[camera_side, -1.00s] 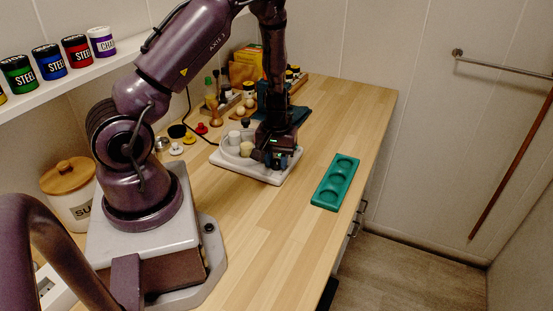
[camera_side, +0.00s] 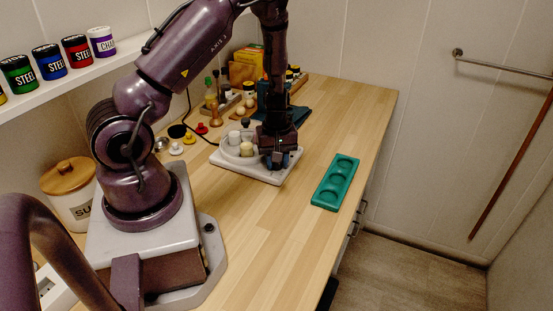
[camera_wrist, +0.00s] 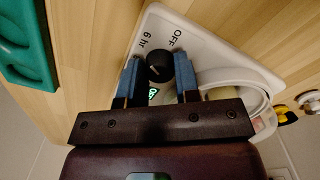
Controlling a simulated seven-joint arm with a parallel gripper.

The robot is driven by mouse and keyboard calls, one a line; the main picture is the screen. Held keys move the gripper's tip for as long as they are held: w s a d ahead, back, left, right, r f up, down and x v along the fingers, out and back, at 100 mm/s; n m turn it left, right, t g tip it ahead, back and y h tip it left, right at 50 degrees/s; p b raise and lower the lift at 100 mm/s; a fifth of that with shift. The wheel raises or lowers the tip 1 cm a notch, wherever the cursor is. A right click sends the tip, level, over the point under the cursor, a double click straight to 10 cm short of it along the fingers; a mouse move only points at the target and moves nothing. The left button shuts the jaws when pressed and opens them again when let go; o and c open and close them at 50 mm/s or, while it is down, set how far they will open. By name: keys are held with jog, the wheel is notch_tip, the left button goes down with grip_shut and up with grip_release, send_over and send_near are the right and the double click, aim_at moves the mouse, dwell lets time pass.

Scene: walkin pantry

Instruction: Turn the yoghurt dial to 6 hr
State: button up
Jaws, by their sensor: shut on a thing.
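The white yoghurt maker (camera_side: 232,170) sits on the wooden counter, and pale jars (camera_side: 247,148) stand in its round well. In the wrist view its black dial (camera_wrist: 159,68) lies between my blue fingertips. My gripper (camera_side: 281,160) points down over the front right part of the maker and is shut on the dial. The "6 hr" mark (camera_wrist: 146,40) and the "OFF" mark (camera_wrist: 176,38) show on the panel past the dial. A thin pale line shows on the dial, but I cannot tell which mark it points at. A green display (camera_wrist: 153,93) is partly hidden by my gripper.
A green tray with round hollows (camera_side: 335,183) lies to the right of the maker. Small coloured-knob items (camera_side: 189,137) and bottles stand behind and left of it. A lidded canister (camera_side: 70,190) stands near my base. The counter in front is clear.

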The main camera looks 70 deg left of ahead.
jog(key=o, duration=0.9)
jog(key=shift+r, duration=0.15)
notch_tip(320, 180, up, 13)
jog(key=shift+f, duration=0.1)
